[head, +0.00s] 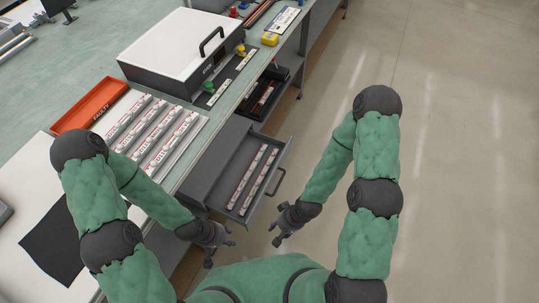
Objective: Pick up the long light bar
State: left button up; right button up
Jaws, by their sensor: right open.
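Two long light bars, a left one (247,178) and a right one (259,181), lie side by side in the open grey drawer (213,186). Several similar white bars with red lettering (151,126) lie in a rack on the bench. My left gripper (219,254) is empty, its fingers spread, just in front of the drawer's near left corner. My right gripper (274,235) is open and empty, in front of the drawer's near right side. Neither gripper touches a bar.
A red tray marked FAULTY (74,124) lies on the bench left of the rack. A white-topped box with a black handle (175,48) stands behind. A smaller black drawer (270,85) is open farther along. The drawer's handle (277,184) juts out; floor to the right is clear.

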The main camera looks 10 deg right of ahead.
aim_at(247, 202)
jog(key=i+l+z, duration=0.1)
jog(key=i+l, duration=0.25)
jog(key=l, duration=0.15)
jog(key=i+l+z, duration=0.1)
jog(key=i+l, duration=0.25)
jog(key=l, duration=0.15)
